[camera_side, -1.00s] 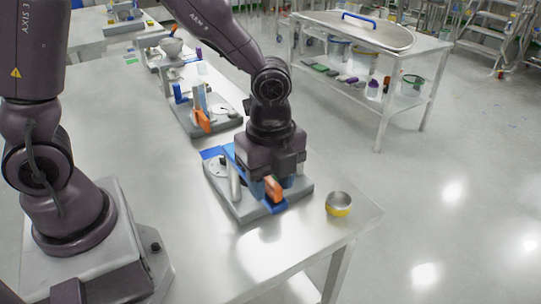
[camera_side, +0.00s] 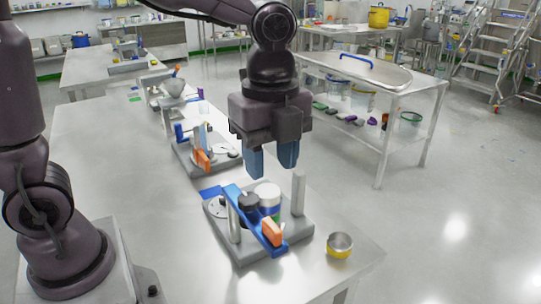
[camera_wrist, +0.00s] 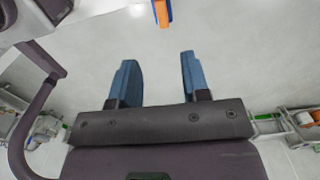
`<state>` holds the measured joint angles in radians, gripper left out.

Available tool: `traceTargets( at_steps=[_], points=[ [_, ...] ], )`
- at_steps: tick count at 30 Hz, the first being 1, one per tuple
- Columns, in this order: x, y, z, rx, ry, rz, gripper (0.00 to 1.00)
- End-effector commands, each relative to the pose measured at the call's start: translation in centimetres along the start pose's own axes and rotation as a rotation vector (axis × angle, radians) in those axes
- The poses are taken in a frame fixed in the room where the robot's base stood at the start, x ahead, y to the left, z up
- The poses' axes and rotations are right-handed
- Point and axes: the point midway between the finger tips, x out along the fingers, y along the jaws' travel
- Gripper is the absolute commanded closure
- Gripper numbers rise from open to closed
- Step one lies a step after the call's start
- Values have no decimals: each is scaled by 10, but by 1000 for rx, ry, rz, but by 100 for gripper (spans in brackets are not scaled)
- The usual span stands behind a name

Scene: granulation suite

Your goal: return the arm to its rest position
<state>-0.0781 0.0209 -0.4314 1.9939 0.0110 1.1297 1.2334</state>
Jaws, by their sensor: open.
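My gripper (camera_side: 271,162) hangs above the near fixture in the side view, its blue fingers pointing down, apart and empty. In the wrist view the two blue fingers of my gripper (camera_wrist: 156,82) also stand apart with nothing between them. Below it stands the grey-based fixture (camera_side: 262,250) with a blue lever arm (camera_side: 248,212), an orange handle (camera_side: 271,232), a white and green container (camera_side: 268,198) and a grey post (camera_side: 298,190). The orange handle (camera_wrist: 161,12) also shows at the top of the wrist view.
A small metal cup with a yellow base (camera_side: 339,246) stands at the table's right edge. A second fixture (camera_side: 203,152) stands farther back on the bench (camera_side: 100,140). The air around my gripper is clear.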

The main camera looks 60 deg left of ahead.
Motion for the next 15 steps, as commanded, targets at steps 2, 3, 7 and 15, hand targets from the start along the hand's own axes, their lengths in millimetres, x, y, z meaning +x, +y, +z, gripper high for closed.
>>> traceTargets(
  at_steps=[2, 3, 7, 15],
  points=[
    [0, 0, 0, -2, 0, 0, 57],
    [0, 0, 0, -12, 0, 0, 57],
    [2, -1, 0, -128, 4, -8, 57],
    [2, 26, 42, -826, 18, -116, 57]
  ],
)
